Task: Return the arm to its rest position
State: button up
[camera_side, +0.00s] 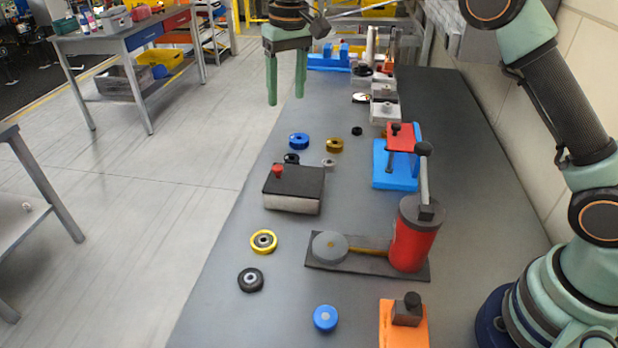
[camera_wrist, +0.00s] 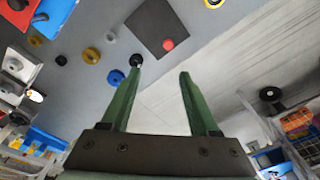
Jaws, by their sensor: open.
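My gripper (camera_side: 287,88) hangs above the far left edge of the grey bench (camera_side: 215,290) in the side view. Its two green fingers point down, stand apart and hold nothing. In the wrist view the gripper (camera_wrist: 160,75) also shows open, with bench and floor visible between its fingers. My arm reaches in from the right side of the side view.
A grey box with a red knob (camera_side: 308,182), a red press (camera_side: 412,235), a blue fixture (camera_side: 395,170), an orange block (camera_side: 389,325) and several small wheels and rings, including a yellow one (camera_side: 263,242), stand on the bench. Open floor (camera_side: 170,170) lies left.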

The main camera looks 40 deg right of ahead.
jog(key=s+d+r+t, duration=0.1)
jog(key=s+d+r, duration=0.4)
jog(key=s+r, duration=0.15)
jog(key=s+d+f+t, duration=0.1)
jog(key=s+d, duration=0.1)
jog(key=s, duration=0.4)
jog(key=s+d+f+t, duration=0.1)
jog(key=s+d+f, duration=0.1)
jog(key=s, duration=0.4)
jog(key=s+d+f+t, duration=0.1)
jog(key=s+d+f, duration=0.1)
jog(key=s, duration=0.4)
jog(key=shift+s+d+f+t, duration=0.25)
jog(key=shift+s+d+t, duration=0.05)
jog(key=shift+s+d, duration=0.05)
